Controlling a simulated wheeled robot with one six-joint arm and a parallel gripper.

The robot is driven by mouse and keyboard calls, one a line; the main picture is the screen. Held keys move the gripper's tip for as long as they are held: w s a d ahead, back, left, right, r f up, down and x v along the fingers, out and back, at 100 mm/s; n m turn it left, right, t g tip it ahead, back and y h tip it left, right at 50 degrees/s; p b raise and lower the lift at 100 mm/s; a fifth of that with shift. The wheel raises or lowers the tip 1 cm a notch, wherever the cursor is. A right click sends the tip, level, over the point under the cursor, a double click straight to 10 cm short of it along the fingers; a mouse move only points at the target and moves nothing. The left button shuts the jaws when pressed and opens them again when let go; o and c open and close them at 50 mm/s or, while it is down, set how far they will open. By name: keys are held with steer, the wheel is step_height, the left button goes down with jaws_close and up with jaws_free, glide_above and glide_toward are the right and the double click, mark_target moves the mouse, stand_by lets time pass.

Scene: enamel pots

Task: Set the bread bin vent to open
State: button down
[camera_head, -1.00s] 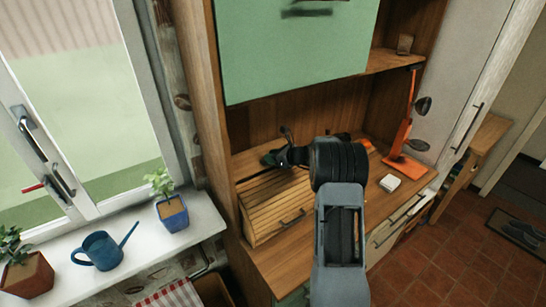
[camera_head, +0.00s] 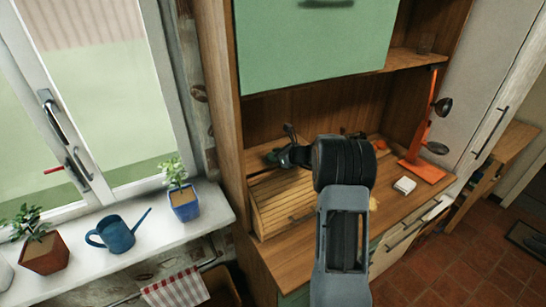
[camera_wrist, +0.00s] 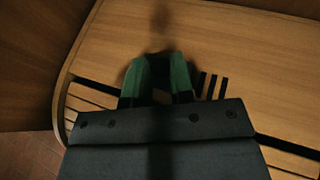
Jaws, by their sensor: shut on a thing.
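The bread bin (camera_head: 283,203) is a wooden box with a slatted front on the counter, left of centre in the head view. Its plain wooden top (camera_wrist: 220,45) fills much of the wrist view. Several short dark vent slots (camera_wrist: 213,87) show in the top, just right of the fingers. My gripper (camera_head: 272,158) is down at the top of the bin; its green fingers (camera_wrist: 160,78) are shut on a small part at the vent. The fingers hide most of that part, so its setting is unclear.
An orange stand (camera_head: 425,165) and a small white box (camera_head: 404,186) are on the counter to the right. A green cabinet door (camera_head: 315,45) hangs above. A blue watering can (camera_head: 115,235) and potted plants (camera_head: 184,200) stand on the windowsill at left.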

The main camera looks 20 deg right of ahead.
steer(key=shift+d, duration=0.2)
steer(key=c, duration=1)
jaws_free()
steer(key=shift+c, duration=0.2)
steer(key=b+v, duration=0.2)
steer(key=v, duration=1.2)
steer(key=shift+b, duration=0.35)
